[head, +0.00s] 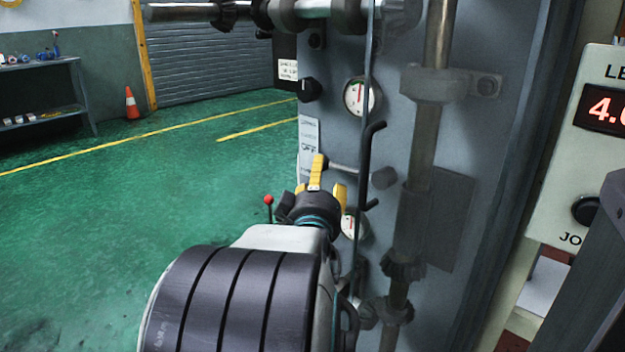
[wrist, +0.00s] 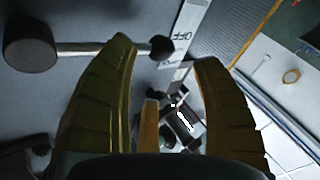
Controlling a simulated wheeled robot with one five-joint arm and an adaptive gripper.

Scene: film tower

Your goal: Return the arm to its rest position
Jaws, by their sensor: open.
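My gripper (head: 328,178) is open, its yellow fingers close to the grey machine panel (head: 440,215). In the wrist view my gripper (wrist: 165,50) shows both fingers spread apart, with nothing held between them. A metal lever (wrist: 90,48) with a dark ball knob (wrist: 162,47) runs from a round dark boss (wrist: 30,42). The knob appears in the gap near the fingertips; I cannot tell its depth or whether it touches a finger. In the head view the lever (head: 345,168) reaches left toward my fingers. A label strip (wrist: 187,30) reads OFF.
A black bent handle (head: 368,150), a gauge (head: 358,97) and a vertical shaft (head: 425,150) crowd the panel. A red-knobbed lever (head: 268,200) stands left of my gripper. Open green floor (head: 130,200) lies left, with an orange cone (head: 132,103) and shelf (head: 45,90) beyond.

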